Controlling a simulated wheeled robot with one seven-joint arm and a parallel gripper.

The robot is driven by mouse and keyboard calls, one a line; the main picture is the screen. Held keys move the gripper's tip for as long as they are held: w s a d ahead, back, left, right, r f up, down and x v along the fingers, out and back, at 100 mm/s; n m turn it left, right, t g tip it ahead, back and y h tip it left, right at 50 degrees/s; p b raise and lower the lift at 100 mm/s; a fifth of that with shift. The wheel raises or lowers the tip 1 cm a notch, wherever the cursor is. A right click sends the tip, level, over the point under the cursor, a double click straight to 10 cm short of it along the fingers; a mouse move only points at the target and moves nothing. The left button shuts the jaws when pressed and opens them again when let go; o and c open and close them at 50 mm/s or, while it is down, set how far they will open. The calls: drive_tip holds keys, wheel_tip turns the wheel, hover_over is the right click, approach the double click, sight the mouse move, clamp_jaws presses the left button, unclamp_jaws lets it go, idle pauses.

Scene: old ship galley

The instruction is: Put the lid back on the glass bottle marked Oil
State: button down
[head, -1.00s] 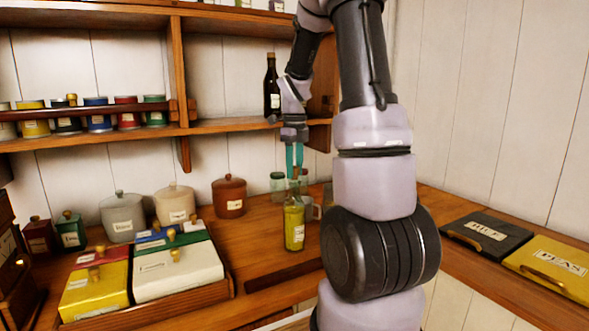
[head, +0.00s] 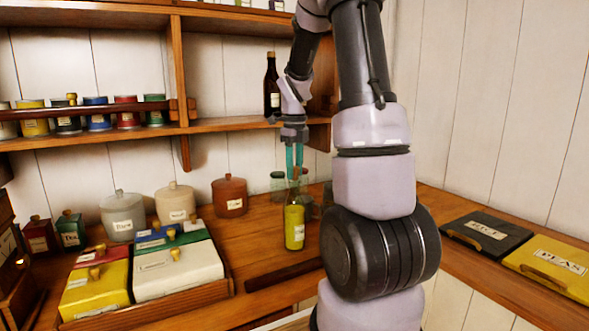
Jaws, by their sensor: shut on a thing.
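The glass bottle (head: 294,228) of yellow-green oil stands upright on the wooden counter, with a small pale label too small to read. My gripper (head: 295,171) points straight down above the bottle, its teal fingers shut on a small brownish lid (head: 296,174). The lid is at the top of the bottle's neck and lined up with it. I cannot tell whether it is seated in the mouth or just above it. The fingers hide part of the lid.
A brown canister (head: 229,197) is to the left, beside a tray (head: 232,287) of coloured boxes. A shelf (head: 235,124) with a dark bottle (head: 271,86) is above. Bare counter lies left of the bottle.

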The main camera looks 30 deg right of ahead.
idle(0.4)
unclamp_jaws()
drive_tip(key=shift+r, duration=0.1)
drive_tip(key=shift+r, duration=3.4)
